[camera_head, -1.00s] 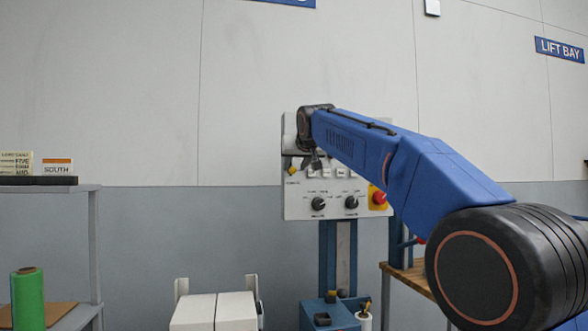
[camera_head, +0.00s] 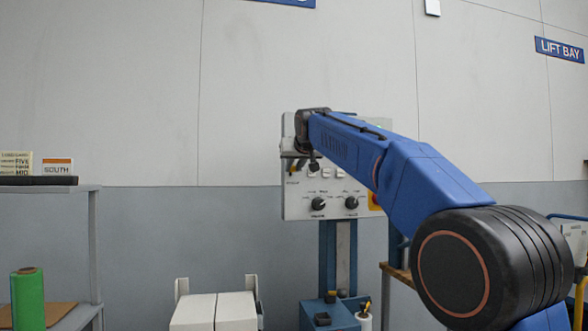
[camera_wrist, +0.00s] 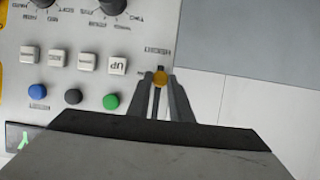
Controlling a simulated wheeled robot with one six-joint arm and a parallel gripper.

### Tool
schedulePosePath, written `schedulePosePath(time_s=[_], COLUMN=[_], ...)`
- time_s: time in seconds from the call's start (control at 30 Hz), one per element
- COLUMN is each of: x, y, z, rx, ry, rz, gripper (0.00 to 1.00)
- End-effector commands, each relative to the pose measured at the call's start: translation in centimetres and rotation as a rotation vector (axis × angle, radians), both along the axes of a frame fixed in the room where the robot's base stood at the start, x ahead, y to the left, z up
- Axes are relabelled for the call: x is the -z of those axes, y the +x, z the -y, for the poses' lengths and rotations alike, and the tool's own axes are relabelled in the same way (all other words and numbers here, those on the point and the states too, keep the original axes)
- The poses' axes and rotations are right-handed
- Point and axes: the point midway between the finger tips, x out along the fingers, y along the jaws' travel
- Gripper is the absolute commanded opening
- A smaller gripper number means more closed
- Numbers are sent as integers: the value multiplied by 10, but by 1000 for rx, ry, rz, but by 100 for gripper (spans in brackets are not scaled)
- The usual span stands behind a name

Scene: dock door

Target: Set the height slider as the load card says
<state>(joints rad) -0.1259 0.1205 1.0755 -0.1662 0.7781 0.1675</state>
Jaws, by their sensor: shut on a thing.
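The height slider's amber knob (camera_wrist: 160,78) sits in a narrow dark slot at the edge of the grey control panel (camera_wrist: 70,30), which appears upside down in the wrist view. My gripper (camera_wrist: 159,84) is shut on the knob, one finger on each side. In the head view my gripper (camera_head: 296,160) is at the panel's left edge and my arm covers the panel's upper part. The load card (camera_head: 22,164) stands on the shelf at the left; the words FIVE and MID show on it, and the rest is too small to read.
Beside the slot are an UP button (camera_wrist: 117,65), several other white buttons and coloured round ones. Two black dials (camera_head: 334,203) are lower on the panel. A SOUTH card (camera_head: 58,167) stands beside the load card. White boxes (camera_head: 213,312) are below the panel.

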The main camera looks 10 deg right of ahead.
Motion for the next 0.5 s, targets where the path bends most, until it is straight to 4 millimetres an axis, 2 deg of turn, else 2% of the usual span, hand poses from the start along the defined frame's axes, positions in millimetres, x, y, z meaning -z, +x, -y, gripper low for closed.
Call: schedulePosePath(time_s=[0.2,0.33,0.5], x=[-30,-41,-45], y=[1,0,0], z=[0,0,0], rx=[0,0,0], ry=[0,0,0], rz=[4,3,1], gripper=[0,0,0])
